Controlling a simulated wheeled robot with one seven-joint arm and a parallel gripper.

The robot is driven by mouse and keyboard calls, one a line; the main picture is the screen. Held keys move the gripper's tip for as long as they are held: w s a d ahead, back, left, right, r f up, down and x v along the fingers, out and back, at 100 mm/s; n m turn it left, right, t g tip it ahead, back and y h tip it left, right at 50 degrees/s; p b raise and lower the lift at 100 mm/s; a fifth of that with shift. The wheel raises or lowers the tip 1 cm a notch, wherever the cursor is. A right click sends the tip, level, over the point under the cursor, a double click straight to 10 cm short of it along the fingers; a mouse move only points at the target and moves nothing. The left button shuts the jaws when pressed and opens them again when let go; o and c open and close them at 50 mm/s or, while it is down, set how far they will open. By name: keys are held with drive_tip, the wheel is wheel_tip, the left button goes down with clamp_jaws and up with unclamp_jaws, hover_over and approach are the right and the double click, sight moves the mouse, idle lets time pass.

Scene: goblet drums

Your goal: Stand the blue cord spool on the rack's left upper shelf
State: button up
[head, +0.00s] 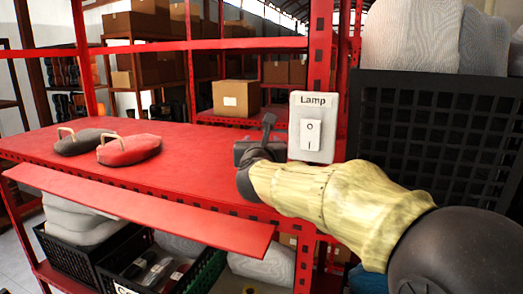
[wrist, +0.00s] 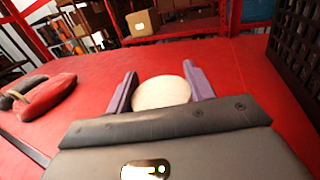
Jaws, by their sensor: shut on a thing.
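My gripper (wrist: 160,92) is shut on a round, pale cream disc between its two purple fingers in the wrist view. This looks like the flat end of the cord spool (wrist: 161,92); no blue cord shows. In the head view my gripper (head: 262,138) is at the right end of the rack's red upper shelf (head: 200,170), beside the right post, and hides the spool. I cannot tell whether the spool touches the shelf.
A dark and a red handled pad (head: 130,149) lie on the shelf's left part. The shelf's middle is clear. A post with a Lamp switch (head: 312,134) and a black crate (head: 430,125) stand right. A red front flap (head: 150,212) juts out. A cardboard box (head: 237,97) stands behind.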

drive_tip(key=shift+w+f, duration=0.1)
drive_tip(key=shift+f, duration=0.85)
drive_tip(key=shift+f, duration=0.1)
drive_tip(key=o, duration=1)
drive_tip(key=shift+o, duration=0.2)
drive_tip(key=shift+r, duration=0.2)
drive_tip(key=shift+s+f, duration=0.2)
drive_tip(key=shift+s, duration=0.2)
drive_tip(key=s+b, duration=0.5)
drive_tip(key=s, duration=0.6)
drive_tip(key=shift+s, duration=0.15)
drive_tip(key=shift+a+r, duration=0.1)
drive_tip(key=shift+r, duration=0.05)
